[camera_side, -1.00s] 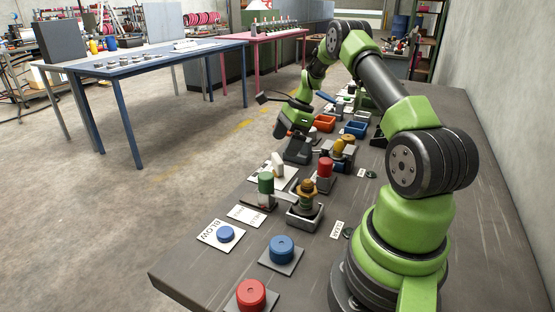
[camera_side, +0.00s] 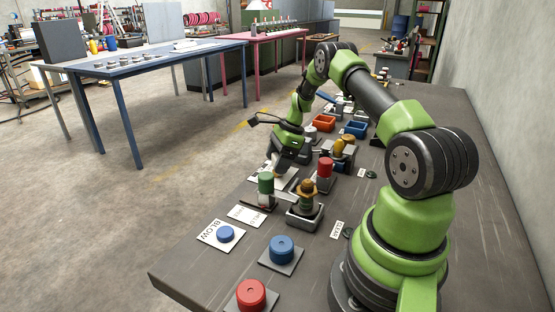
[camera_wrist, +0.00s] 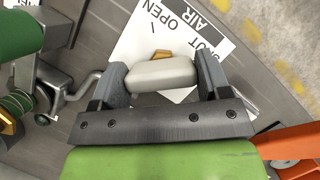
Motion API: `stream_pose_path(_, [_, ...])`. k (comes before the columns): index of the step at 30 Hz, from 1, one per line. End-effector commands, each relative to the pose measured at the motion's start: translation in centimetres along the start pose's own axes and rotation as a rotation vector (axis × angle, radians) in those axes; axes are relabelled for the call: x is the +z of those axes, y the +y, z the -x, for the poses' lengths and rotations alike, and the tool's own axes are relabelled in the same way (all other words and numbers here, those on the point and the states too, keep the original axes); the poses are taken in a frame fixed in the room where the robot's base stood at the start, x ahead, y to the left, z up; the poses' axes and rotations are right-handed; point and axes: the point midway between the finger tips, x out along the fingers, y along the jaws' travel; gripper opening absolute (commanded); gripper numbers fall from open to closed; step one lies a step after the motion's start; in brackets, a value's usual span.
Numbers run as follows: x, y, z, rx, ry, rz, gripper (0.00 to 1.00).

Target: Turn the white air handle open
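The white air handle (camera_wrist: 162,75) lies across the middle of the wrist view, over a white card (camera_wrist: 140,42) printed AIR, OPEN and SHUT. A brass-coloured part shows just behind it. My gripper (camera_wrist: 163,84) has one finger at each end of the handle, the fingers spread wide. Any gap at the ends is too small to make out, and I see no clear squeeze. In the side view my gripper (camera_side: 277,166) is down low at the handle's place, pointing downward, and mostly hides the handle.
A green-topped knob (camera_side: 265,183) and brass valve (camera_side: 307,195) stand close in front. A red-capped part (camera_side: 325,168) is to the right. Orange (camera_side: 323,123) and blue bins (camera_side: 355,129) lie beyond. Blue (camera_side: 282,249) and red buttons (camera_side: 251,294) are nearer the front.

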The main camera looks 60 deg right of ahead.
Motion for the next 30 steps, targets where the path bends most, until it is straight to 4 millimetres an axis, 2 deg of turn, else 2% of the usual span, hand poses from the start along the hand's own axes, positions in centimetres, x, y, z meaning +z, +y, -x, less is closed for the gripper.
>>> stream_pose_path(8, [-0.01,0.01,0.02,0.015,0.000,0.032,0.47])
stream_pose_path(14, [-0.01,-0.02,-0.02,0.056,0.000,0.127,0.47])
stream_pose_path(30, [-0.03,-0.05,-0.05,0.241,0.002,0.580,0.47])
